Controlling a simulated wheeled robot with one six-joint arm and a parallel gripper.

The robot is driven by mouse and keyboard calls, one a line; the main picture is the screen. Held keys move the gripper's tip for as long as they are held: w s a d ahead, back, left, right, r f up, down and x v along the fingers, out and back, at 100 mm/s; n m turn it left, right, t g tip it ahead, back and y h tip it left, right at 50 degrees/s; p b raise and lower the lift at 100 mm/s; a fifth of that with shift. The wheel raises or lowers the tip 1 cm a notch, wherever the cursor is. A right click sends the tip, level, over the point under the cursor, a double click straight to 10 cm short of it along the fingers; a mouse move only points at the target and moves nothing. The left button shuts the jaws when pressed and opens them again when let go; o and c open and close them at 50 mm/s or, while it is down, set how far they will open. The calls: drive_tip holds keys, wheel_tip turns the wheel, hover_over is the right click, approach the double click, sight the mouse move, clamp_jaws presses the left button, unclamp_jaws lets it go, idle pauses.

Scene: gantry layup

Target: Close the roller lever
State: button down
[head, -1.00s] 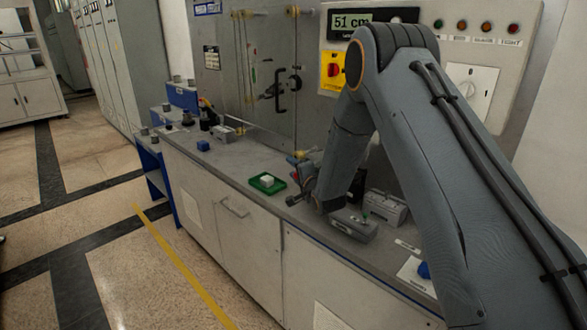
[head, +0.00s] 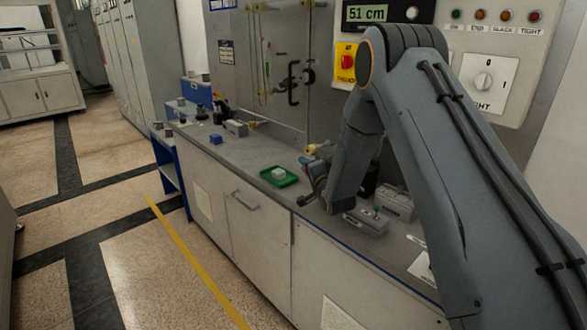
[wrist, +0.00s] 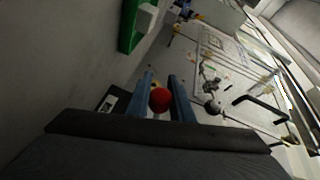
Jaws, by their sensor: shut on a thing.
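In the wrist view a round red knob (wrist: 160,99) sits between the two blue-grey fingers of my gripper (wrist: 164,88). The fingers are shut on it. A short pale stem shows at the knob, and a small yellowish part shows behind it. The rest of the lever is hidden. In the head view my gripper (head: 306,195) is low over the counter's front edge, right of the green tray, and the red knob cannot be made out there. A yellow roller end (head: 312,149) stands on the counter behind my gripper.
A green tray (head: 292,182) with a pale block (head: 278,174) stands on the grey counter (head: 236,163). Grey boxes (head: 392,203) stand right of my forearm. A panel with a 51 cm display (head: 367,13) is behind. The floor in front is clear.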

drive_tip(key=shift+a+f, duration=0.1)
drive_tip(key=shift+f, duration=0.1)
drive_tip(key=c, duration=1.6)
unclamp_jaws()
drive_tip(key=shift+o, duration=0.2)
drive_tip(key=shift+r, duration=0.1)
wheel_tip(320, 180, up, 10)
drive_tip(key=b, duration=0.2)
drive_tip(key=r+p+v, duration=0.1)
drive_tip(key=p+v, duration=0.2)
drive_tip(key=v, duration=0.5)
drive_tip(key=shift+s+d+r+p, duration=0.2)
drive_tip(key=shift+d+p, duration=0.2)
drive_tip(key=shift+d, duration=0.05)
